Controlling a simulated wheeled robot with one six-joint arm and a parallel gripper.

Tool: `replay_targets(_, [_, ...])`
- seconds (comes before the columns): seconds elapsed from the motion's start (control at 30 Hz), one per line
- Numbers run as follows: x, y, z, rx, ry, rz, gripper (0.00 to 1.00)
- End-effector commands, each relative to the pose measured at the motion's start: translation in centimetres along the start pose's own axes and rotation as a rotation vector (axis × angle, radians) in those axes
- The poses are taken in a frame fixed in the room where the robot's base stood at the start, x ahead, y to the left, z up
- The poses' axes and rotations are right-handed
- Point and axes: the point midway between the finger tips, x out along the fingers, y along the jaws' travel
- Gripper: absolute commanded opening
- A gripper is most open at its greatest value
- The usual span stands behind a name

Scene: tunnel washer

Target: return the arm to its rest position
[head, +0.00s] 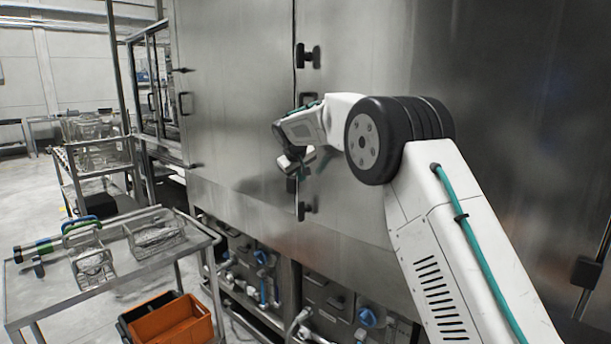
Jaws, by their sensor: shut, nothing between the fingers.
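My arm reaches in from the lower right of the head view. It bends at a black elbow joint, and its forearm points left and away from the camera. My gripper (291,164) is at the end, small and partly turned away, in front of the tunnel washer's steel doors (235,110). It is shut and holds nothing. It shows close to the seam between two doors, near a dark latch; I cannot tell whether it touches the door.
A steel table (130,293) at the lower left bears wire baskets (157,236) and a tool with green parts (77,228). An orange crate (172,322) stands below it. A cart (92,172) stands further back. Pipes and blue valves (367,317) sit under the doors.

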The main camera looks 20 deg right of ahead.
Motion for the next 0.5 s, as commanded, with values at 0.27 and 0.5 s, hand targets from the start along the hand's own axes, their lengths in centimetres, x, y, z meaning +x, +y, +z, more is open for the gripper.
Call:
replay_targets(0.27, [-6.8, -0.1, 0.3, -0.006, 0.0, -0.005, 0.0])
replay_targets(0.5, [-9.4, 0.2, 0.8, -0.004, -0.005, -0.005, 0.0])
